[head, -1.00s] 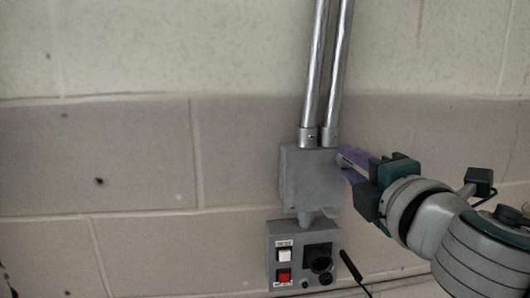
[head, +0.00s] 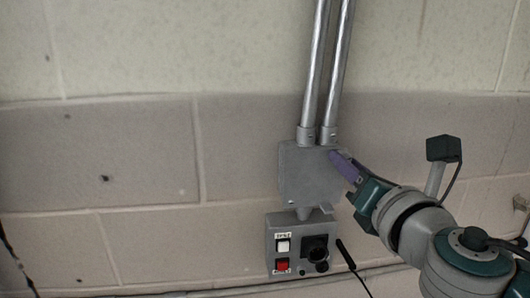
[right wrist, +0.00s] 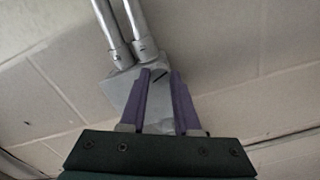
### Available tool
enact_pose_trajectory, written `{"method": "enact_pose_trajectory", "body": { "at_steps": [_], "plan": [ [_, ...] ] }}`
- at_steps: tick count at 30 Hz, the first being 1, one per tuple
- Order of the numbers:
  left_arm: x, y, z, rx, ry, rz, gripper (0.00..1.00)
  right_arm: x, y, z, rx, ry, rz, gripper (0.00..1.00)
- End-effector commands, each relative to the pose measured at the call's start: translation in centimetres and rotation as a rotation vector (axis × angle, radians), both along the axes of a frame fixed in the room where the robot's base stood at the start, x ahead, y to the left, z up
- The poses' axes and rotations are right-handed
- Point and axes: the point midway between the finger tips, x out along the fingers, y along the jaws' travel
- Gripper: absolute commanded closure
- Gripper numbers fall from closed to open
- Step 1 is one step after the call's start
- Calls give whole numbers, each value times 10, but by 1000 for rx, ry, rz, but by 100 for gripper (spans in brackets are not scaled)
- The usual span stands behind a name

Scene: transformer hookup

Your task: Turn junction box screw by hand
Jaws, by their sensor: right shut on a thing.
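The grey junction box (head: 305,180) is fixed to the wall below two metal conduits. It also shows in the right wrist view (right wrist: 116,96). My right gripper (head: 333,156) reaches in from the right with its purple fingers at the box's upper right corner. In the right wrist view, the fingertips (right wrist: 162,73) stand a little apart on either side of a dark-slotted screw (right wrist: 160,74) on the box. The jaws are shut on this screw. In the head view, the fingers hide the screw. My left gripper is out of view.
The two conduits (head: 326,75) rise from the top of the box. A grey control box (head: 300,243) with a white switch (head: 283,246), a red switch (head: 282,265) and a black knob hangs just below. A thin dark cable shows at the lower left edge. The wall at left is bare.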

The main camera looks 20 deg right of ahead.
Motion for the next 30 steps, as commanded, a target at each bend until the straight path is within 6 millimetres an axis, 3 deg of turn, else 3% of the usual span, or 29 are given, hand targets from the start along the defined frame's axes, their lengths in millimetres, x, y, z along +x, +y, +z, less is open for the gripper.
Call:
{"method": "enact_pose_trajectory", "body": {
  "at_steps": [15, 30],
  "plan": [
    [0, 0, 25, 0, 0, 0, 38, 0, -1, 1, -448, 110, 0, 100],
    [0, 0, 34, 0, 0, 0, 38, 0, -1, -1, -662, 161, -1, 100]
  ]
}}
